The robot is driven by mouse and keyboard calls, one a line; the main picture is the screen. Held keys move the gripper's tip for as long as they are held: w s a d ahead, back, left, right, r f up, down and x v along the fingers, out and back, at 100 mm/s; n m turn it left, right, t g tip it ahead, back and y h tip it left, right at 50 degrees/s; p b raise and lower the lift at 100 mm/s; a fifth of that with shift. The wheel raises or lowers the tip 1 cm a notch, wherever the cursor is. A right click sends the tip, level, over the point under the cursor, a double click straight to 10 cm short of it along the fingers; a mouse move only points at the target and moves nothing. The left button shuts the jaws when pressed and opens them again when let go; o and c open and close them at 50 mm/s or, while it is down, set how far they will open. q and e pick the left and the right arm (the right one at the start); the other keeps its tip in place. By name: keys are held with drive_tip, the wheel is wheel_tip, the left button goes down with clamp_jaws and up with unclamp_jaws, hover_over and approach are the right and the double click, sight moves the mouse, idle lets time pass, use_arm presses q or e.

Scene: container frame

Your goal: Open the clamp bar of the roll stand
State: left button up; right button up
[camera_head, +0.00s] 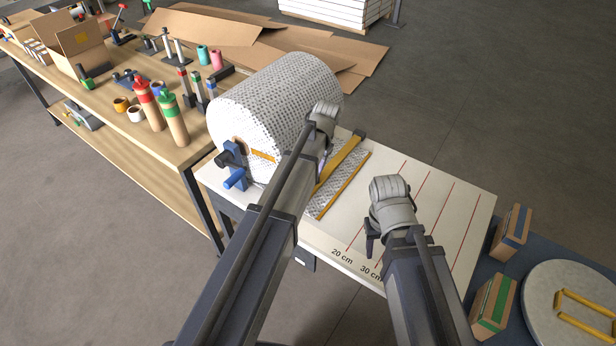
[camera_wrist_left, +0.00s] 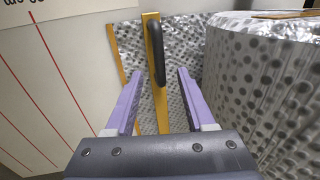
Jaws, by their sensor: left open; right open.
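The roll stand holds a large grey-white dotted roll (camera_head: 270,95). Its yellow clamp bar (camera_head: 341,159) lies across the dotted sheet (camera_head: 334,180) beside the roll.
A thinner yellow strip (camera_head: 343,187) lies along the sheet's edge. The white board (camera_head: 440,210) with red lines is clear to the right. A crowded wooden bench (camera_head: 165,165) stands left, and boxes (camera_head: 510,232) stand right.

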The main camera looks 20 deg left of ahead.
use_arm(q)
drive_tip(key=f+b, duration=0.2)
drive_tip(key=a+f+b, duration=0.1)
drive_tip(key=f+b, duration=0.4)
drive_tip(key=shift+w+a+f+b, duration=0.15)
drive_tip(key=shift+f+b, duration=0.2)
drive_tip(key=shift+f, duration=0.05)
use_arm(e)
wheel_tip(320, 180, down, 8)
drive_tip(key=shift+r, duration=0.15)
use_arm(q)
drive_tip(key=shift+r, duration=0.1)
clamp_jaws()
idle(0.7)
